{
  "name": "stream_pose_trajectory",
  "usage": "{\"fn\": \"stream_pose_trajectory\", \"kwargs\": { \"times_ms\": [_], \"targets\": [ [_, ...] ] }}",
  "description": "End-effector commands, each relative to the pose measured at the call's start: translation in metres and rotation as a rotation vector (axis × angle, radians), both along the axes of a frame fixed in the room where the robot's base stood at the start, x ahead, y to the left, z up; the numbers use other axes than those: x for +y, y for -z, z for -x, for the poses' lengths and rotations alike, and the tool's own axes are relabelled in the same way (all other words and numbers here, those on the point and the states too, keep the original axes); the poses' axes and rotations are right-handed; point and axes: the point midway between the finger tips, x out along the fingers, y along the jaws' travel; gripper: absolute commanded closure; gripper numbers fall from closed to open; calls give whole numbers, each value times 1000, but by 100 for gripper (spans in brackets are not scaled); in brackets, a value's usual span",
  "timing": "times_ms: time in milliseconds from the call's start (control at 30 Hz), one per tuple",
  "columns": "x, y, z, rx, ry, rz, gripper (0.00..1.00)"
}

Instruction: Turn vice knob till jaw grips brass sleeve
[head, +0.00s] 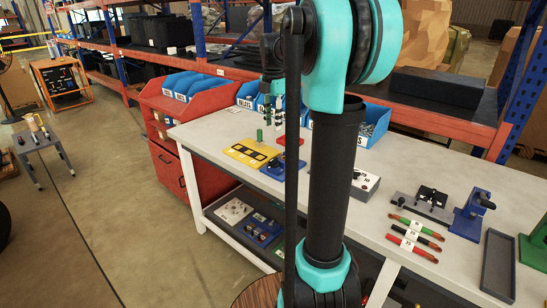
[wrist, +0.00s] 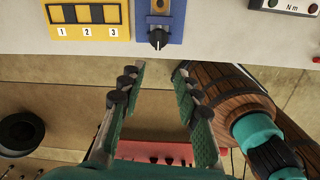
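A blue fixture (wrist: 175,28), which looks like the vice, sits at the bench's front edge in the wrist view. A black knob (wrist: 158,38) with a pale pointer line is on its near end. A small brass-coloured piece (wrist: 160,5), likely the sleeve, shows at the top edge, partly cut off; I cannot tell whether the jaw touches it. In the head view the blue fixture (head: 276,169) is small, partly behind my arm. My gripper (wrist: 158,80) is open and empty, its green-padded fingers apart, short of the knob in the picture. It also shows above the bench (head: 274,112).
A yellow block numbered 1 to 3 (wrist: 88,18) lies left of the fixture. A white meter box (wrist: 290,5) is to the right. Blue bins (head: 188,86) stand behind. Red and green handled tools (head: 414,242) and another blue device (head: 470,215) occupy the bench's right side.

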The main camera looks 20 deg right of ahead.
Motion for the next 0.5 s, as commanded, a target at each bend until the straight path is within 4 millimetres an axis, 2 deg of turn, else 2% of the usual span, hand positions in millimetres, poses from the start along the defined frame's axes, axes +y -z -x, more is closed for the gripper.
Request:
{"fn": "stream_pose_trajectory", "kwargs": {
  "times_ms": [100, 233, 367, 500],
  "targets": [
    [-5, -13, -10, 20, -115, 0, 67],
    [-6, -16, -14, 29, -168, 0, 67],
    [-7, -5, -14, 29, -172, 0, 67],
    [-6, 18, -14, 29, -171, 0, 67]
  ]
}}
